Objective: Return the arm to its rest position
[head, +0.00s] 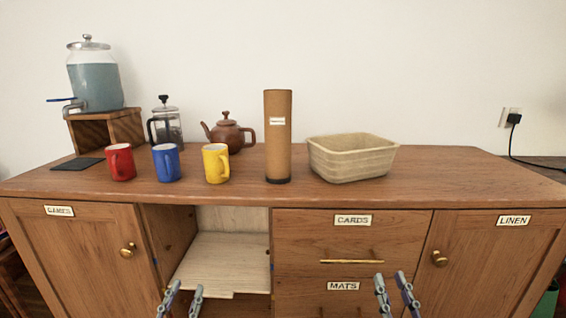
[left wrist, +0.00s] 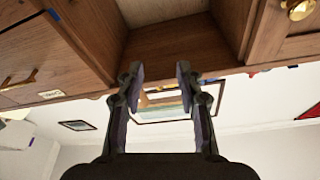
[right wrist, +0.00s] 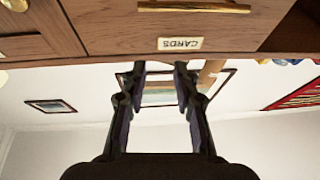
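My left gripper (head: 181,300) is at the lower edge of the head view, in front of the open compartment of the wooden sideboard (head: 470,185). Its fingers are apart with nothing between them, as the left wrist view (left wrist: 158,85) also shows. My right gripper (head: 396,293) is low in front of the drawers. Its fingers are also apart and empty in the right wrist view (right wrist: 160,85). Neither gripper touches anything that I can see.
On the sideboard stand red (head: 120,162), blue (head: 166,162) and yellow (head: 216,163) mugs, a teapot (head: 228,134), a French press (head: 166,124), a cardboard tube (head: 278,145), a basket (head: 352,162) and a drink dispenser (head: 95,82). Drawer handles (head: 352,261) and door knobs (head: 439,258) protrude.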

